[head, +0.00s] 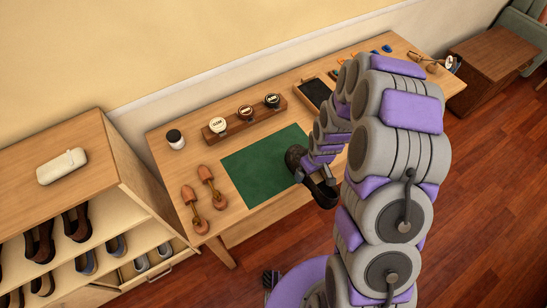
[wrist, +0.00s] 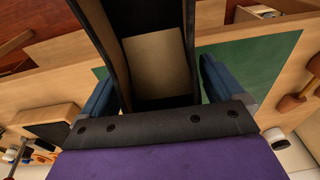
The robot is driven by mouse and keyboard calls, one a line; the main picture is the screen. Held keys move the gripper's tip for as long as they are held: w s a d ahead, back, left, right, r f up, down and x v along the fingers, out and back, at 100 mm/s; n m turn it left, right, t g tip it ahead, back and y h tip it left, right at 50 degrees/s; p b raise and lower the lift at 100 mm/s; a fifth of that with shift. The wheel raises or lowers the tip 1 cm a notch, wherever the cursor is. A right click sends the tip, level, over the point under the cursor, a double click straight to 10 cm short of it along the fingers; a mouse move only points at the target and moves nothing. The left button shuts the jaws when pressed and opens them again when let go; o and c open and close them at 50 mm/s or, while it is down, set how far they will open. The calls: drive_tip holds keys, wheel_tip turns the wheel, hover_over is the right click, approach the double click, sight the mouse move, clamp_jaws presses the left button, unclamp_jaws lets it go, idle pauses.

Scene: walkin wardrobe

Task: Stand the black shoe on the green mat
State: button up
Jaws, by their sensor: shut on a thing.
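The green mat (head: 262,168) lies flat on the wooden table, and its upper side is bare where I see it. The black shoe (head: 317,187) is in my gripper (head: 314,173) at the mat's right edge, over the front of the table. In the wrist view the shoe (wrist: 155,45) fills the top middle, with its dark sides and pale insole showing between the blue fingers of my gripper (wrist: 158,88). The mat (wrist: 255,65) shows behind it. Whether the shoe touches the table is hidden by my arm.
Two wooden shoe trees (head: 208,187) lie left of the mat. A rack of round tins (head: 244,118) and a white jar (head: 175,139) stand behind it. A dark tray (head: 315,92) lies at the back right. A shoe shelf (head: 85,215) stands at the left.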

drive_tip(key=w+a, duration=0.3)
drive_tip(key=a, duration=0.1)
drive_tip(key=w+a+f+b, duration=0.1)
drive_tip(key=w+a, duration=0.1)
drive_tip(key=a, duration=0.2)
drive_tip(key=w+a, duration=0.3)
drive_tip(key=a, duration=0.1)
drive_tip(key=shift+w+a+f+b, duration=0.1)
drive_tip(key=shift+w+f+b, duration=0.15)
drive_tip(key=shift+w+b, duration=0.05)
drive_tip(key=shift+w+a, duration=0.2)
drive_tip(key=shift+w, duration=0.35)
drive_tip(key=shift+a+f+b, duration=0.25)
drive_tip(key=shift+a+f, duration=0.05)
drive_tip(key=shift+f, duration=0.65)
drive_tip(key=shift+a+f+b, duration=0.2)
drive_tip(key=shift+a+f, duration=0.1)
drive_tip(key=shift+f, duration=0.6)
drive_tip(key=o, duration=1.1)
drive_tip(key=shift+d, duration=0.2)
drive_tip(key=shift+d+r, duration=0.1)
drive_tip(key=shift+d, duration=0.1)
drive_tip(key=shift+a+r, duration=0.1)
drive_tip(key=shift+r, duration=0.35)
drive_tip(key=r, duration=0.3)
drive_tip(key=r+p, duration=0.1)
drive_tip(key=r, duration=0.3)
drive_tip(key=s+d+r, duration=0.1)
drive_tip(key=r, duration=0.3)
drive_tip(key=shift+p, duration=0.4)
